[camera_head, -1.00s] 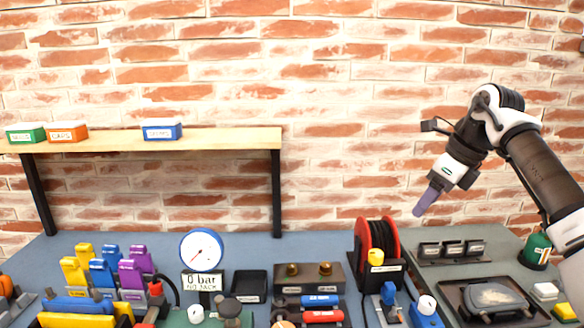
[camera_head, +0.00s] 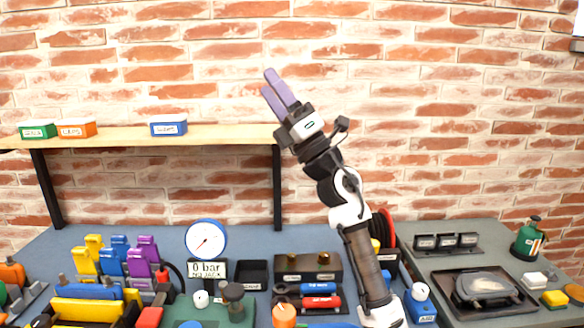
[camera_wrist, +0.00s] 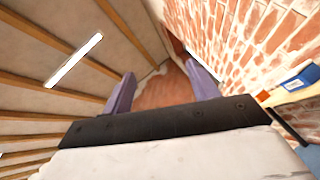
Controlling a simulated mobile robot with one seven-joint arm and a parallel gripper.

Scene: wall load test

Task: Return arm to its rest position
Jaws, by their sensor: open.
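My gripper (camera_head: 268,82) is raised high in front of the brick wall in the head view, above the right end of the wooden shelf. Its two purple fingers point up and to the left. They stand apart with nothing between them. In the wrist view, the two purple fingers of my gripper (camera_wrist: 157,88) are spread wide, with only the far wall seen in the gap. My arm rises from the lower middle of the head view and hides part of the red cable reel (camera_head: 388,228).
The wooden shelf (camera_head: 225,136) holds green (camera_head: 37,129), orange (camera_head: 77,128) and blue (camera_head: 168,125) boxes. A green canister (camera_head: 529,238) stands at right.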

